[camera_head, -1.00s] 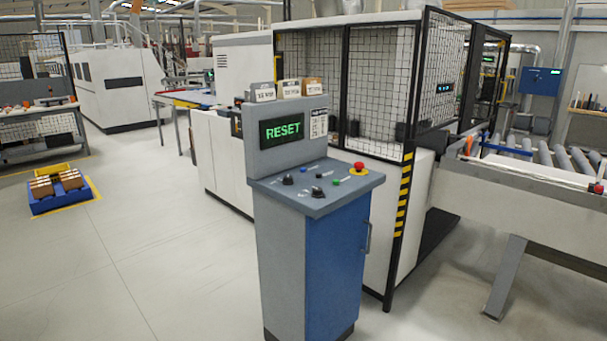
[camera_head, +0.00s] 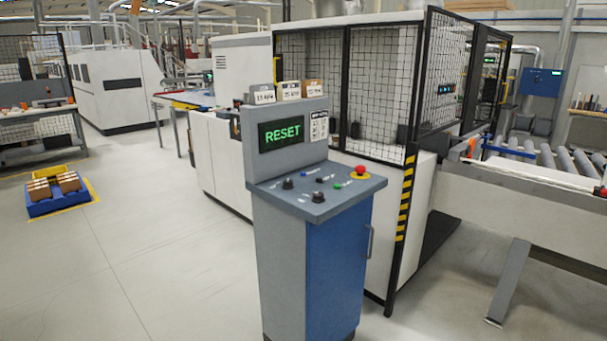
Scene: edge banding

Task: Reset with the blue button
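A grey and blue control console (camera_head: 285,262) stands in the middle of the head view. Its upright screen (camera_head: 281,132) reads RESET in green letters. On its sloped top I see a small blue button (camera_head: 303,171) near the back, a green button (camera_head: 337,187), black knobs (camera_head: 318,197) and a red mushroom button (camera_head: 360,170) on a yellow base. The blue button is very small here, and the labels are too small to read. Neither of my grippers is in view, and nothing touches the console.
A caged machine (camera_head: 375,85) stands close behind the console. A roller conveyor (camera_head: 545,156) with a slanted leg is at the right. A blue pallet (camera_head: 58,200) with brown boxes lies on the floor at the left. The floor (camera_head: 150,260) left of the console is clear.

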